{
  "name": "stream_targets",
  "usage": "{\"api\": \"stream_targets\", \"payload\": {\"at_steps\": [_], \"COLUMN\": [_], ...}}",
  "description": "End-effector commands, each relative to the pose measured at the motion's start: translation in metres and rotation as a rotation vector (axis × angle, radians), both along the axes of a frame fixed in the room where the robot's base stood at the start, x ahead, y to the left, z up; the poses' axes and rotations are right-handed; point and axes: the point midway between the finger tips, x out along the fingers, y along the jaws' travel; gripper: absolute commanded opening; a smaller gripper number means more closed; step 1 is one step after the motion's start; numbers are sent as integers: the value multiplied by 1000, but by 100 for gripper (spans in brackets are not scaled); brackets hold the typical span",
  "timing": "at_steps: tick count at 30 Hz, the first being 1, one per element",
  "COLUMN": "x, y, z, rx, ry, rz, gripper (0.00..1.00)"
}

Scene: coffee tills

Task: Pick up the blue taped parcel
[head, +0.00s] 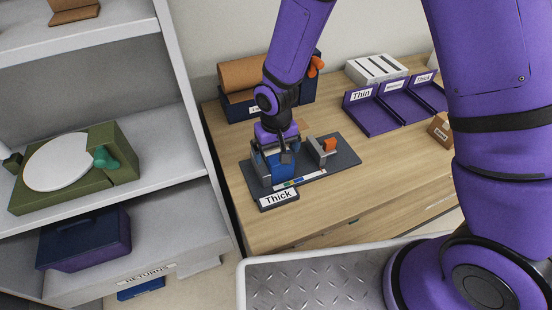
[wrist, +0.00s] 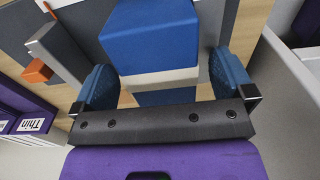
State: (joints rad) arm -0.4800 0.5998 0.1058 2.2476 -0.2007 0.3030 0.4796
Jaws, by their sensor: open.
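The blue parcel (wrist: 150,35), with a pale tape band around it, stands between my gripper's two blue-padded fingers in the wrist view. In the head view the blue parcel (head: 266,170) is at the left end of the dark grey mat (head: 345,160), partly hidden by my gripper (head: 275,155). My gripper is open, with a finger on each side of the parcel; in the wrist view my gripper (wrist: 164,75) shows some space beside the parcel. I cannot tell whether either finger touches it.
A grey gauge with an orange block (head: 329,146) stands close right of the parcel. A "Thick" sign (head: 278,198) lies in front. Shelves (head: 190,165) rise at left.

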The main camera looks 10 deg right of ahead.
Motion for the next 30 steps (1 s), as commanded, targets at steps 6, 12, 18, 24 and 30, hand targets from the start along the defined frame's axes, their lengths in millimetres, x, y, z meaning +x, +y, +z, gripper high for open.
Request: {"api": "stream_targets", "payload": {"at_steps": [6,12,18,24,30], "x": [0,0,0,0,2], "y": [0,0,0,0,-6], "z": [-5,-5,-5,-4,1], "rx": [0,0,0,0,0], "ry": [-1,-1,-1,-1,-1], "rz": [0,0,0,0,-2], "gripper": [100,79,39,39,39]}}
